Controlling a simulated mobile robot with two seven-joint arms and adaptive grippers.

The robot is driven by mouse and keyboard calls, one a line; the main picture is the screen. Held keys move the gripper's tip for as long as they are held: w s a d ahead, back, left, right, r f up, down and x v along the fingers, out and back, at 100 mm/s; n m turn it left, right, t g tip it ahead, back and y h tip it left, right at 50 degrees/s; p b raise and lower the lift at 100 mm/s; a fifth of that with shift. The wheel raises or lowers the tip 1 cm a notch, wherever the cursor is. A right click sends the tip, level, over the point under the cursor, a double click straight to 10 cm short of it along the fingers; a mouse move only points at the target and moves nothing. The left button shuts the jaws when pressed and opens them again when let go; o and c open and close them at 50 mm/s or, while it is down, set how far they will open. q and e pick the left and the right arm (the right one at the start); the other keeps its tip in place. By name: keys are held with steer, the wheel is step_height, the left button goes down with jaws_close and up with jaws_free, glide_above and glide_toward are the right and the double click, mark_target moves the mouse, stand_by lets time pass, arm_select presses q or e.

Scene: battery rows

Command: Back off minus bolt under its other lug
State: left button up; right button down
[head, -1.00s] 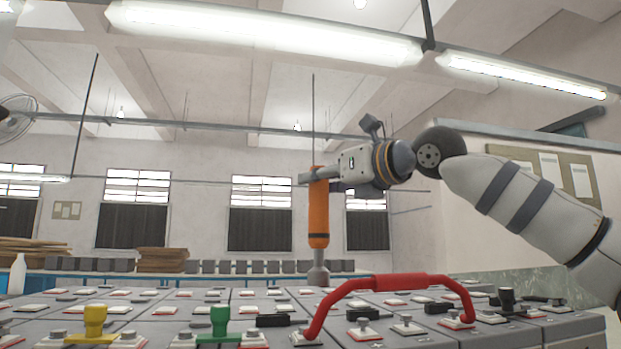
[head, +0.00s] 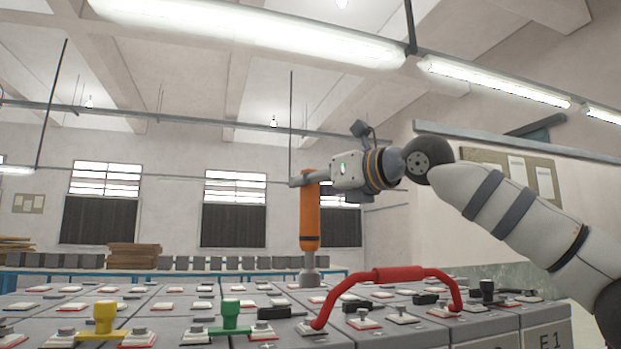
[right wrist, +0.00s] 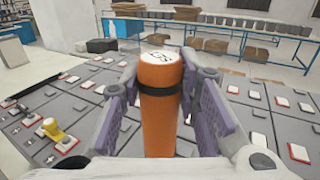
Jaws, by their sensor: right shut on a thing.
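My right gripper (head: 312,180) is shut on an upright orange tool (head: 310,222) with a dark band and a grey socket end (head: 309,279). The socket end is down at the battery tops; whether it sits on a bolt cannot be told. In the right wrist view the orange tool (right wrist: 160,110) stands between the purple-grey fingers, which hide its sides. The battery rows (head: 160,300) carry many white and red-edged lug pads. A red cable (head: 400,275) arches between two lugs at the front right. The minus bolt cannot be singled out. My left gripper is not in view.
A yellow link (head: 105,318) and a green link (head: 231,316) rise from the front batteries. A dark knob (head: 487,289) stands at the right. Behind are a blue bench with grey boxes (head: 200,262) and stacked boards (head: 133,256).

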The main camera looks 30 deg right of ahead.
mark_target(317, 214)
steer(key=shift+f, duration=2.95)
steer(key=shift+w+f, duration=0.15)
steer(key=shift+f, duration=0.2)
stand_by(0.4)
steer(key=shift+r, duration=0.4)
stand_by(1.0)
steer(key=shift+s+r, duration=0.2)
steer(key=shift+r, duration=2.7)
